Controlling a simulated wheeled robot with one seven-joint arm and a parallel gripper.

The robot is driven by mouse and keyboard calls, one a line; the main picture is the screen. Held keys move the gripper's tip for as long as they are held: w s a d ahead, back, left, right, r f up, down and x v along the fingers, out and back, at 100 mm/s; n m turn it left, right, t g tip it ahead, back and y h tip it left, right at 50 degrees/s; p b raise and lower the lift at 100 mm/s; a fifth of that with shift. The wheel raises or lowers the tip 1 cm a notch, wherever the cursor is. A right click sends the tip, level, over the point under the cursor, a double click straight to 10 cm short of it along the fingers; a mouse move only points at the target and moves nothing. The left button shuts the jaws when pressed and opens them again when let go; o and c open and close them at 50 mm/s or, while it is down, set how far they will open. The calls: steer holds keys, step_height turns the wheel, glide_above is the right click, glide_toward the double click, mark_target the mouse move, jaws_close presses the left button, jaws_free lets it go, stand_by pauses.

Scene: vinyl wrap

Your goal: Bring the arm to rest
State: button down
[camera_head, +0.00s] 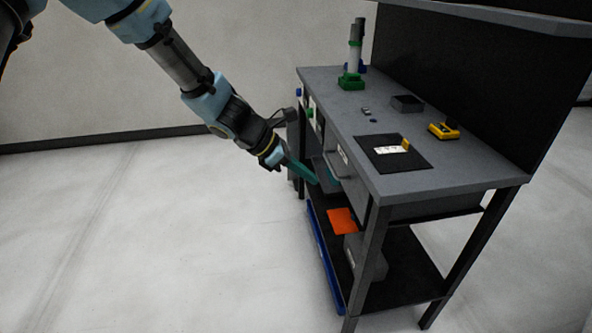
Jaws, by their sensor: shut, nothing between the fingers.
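My arm reaches in from the top left of the head view. My gripper (303,172), with teal fingers, is beside the near left side of the grey workbench (462,172). It is shut and holds nothing that I can see. Its tips are in front of a grey drawer or bin front (326,172) under the tabletop. I cannot tell whether they touch it.
On the bench are a black mat (380,164) with a white card (391,150), a yellow-black tool (444,130), a dark tray (407,104) and a green-based post (351,82). An orange sheet (342,221) lies on the lower shelf. The floor at left is clear.

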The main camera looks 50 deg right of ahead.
steer(key=shift+w+a, duration=0.1)
steer(key=w+a+r+m+t+y, duration=0.1)
steer(key=w+a+m+t, duration=0.1)
steer(key=w+a, duration=0.55)
steer(key=w+a+r+m+t+y, duration=0.15)
steer(key=w+a, duration=0.35)
steer(key=a, duration=0.5)
steer(key=w+a+r+m+t+y, duration=0.1)
steer(key=w+a+r+m, duration=0.15)
steer(key=w+a, duration=0.5)
steer(key=s+a+r+m+t+y, duration=0.1)
steer(key=a+m, duration=0.1)
steer(key=a, duration=1.2)
steer(key=s+a+r+m+t+y, duration=0.1)
steer(key=a+r+m+y, duration=0.1)
steer(key=a, duration=1.2)
steer(key=shift+s+r+m+t+p, duration=0.25)
steer(key=shift+m+t+p, duration=0.15)
steer(key=shift+m, duration=0.3)
